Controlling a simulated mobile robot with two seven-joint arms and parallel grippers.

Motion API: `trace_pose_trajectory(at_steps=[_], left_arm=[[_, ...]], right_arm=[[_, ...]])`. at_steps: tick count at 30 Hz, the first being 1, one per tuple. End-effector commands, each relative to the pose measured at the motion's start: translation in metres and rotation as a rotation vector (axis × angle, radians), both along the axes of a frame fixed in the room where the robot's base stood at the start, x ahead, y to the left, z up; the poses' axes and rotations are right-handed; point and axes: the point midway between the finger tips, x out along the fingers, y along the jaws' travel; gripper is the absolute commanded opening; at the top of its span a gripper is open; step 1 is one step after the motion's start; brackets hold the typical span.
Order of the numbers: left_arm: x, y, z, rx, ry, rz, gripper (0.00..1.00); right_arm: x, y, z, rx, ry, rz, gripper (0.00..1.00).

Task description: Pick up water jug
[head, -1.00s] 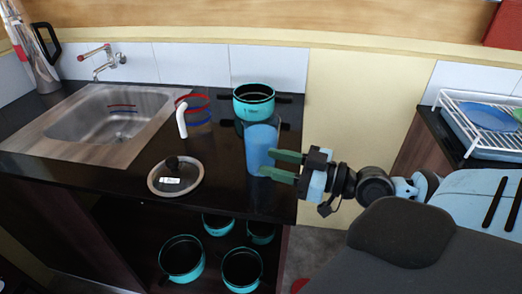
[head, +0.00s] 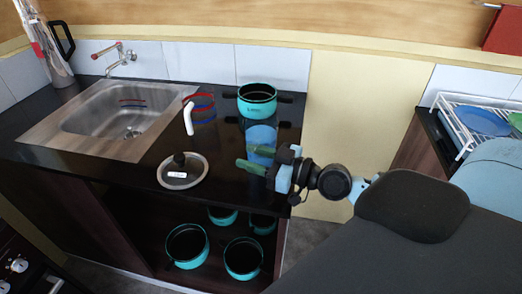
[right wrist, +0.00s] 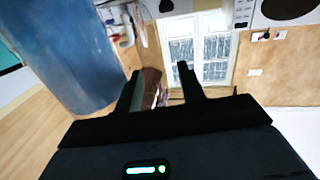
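A clear container with a blue lower part (head: 262,135), which looks like the water jug, stands upright on the black counter near its right end. My right gripper (head: 242,157) is open, its two green fingers apart, and overlaps the jug's lower part in the head view. In the right wrist view the blue jug (right wrist: 72,55) is large and close at upper left, outside the gap between the fingers (right wrist: 157,90). The gap holds nothing. Whether a finger touches the jug I cannot tell. My left gripper is not in view.
A teal pot (head: 257,100) stands behind the jug. A glass lid (head: 183,172) lies to the left, near a white bent handle (head: 188,118) with red and blue rings. A sink (head: 120,115) is further left. Several teal pots (head: 186,246) sit on the shelf below.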

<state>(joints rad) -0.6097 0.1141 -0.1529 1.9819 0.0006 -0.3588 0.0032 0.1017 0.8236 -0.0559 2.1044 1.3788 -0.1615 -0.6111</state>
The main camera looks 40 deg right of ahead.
Motion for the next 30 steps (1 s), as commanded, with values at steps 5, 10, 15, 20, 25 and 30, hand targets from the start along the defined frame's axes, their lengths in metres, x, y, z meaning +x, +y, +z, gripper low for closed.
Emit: trace_pose_trajectory(at_steps=[5,10,15,20,25,30], left_arm=[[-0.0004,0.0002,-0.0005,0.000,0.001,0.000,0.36],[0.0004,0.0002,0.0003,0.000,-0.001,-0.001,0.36],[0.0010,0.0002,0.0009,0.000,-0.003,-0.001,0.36],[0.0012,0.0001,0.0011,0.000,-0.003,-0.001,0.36],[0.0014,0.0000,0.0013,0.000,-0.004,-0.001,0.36],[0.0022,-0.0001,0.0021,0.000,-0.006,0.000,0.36]], right_arm=[[-0.0002,-0.0002,-0.0011,0.000,0.001,0.000,0.32],[-0.0003,-0.0003,-0.0008,0.000,0.001,0.000,0.09],[-0.0004,-0.0004,-0.0007,0.000,0.001,0.000,0.00],[-0.0004,-0.0003,-0.0006,0.001,0.000,-0.001,0.00],[0.0000,-0.0007,0.0020,0.000,-0.006,-0.002,0.00],[0.0000,-0.0007,0.0028,0.000,-0.006,-0.002,0.00]])
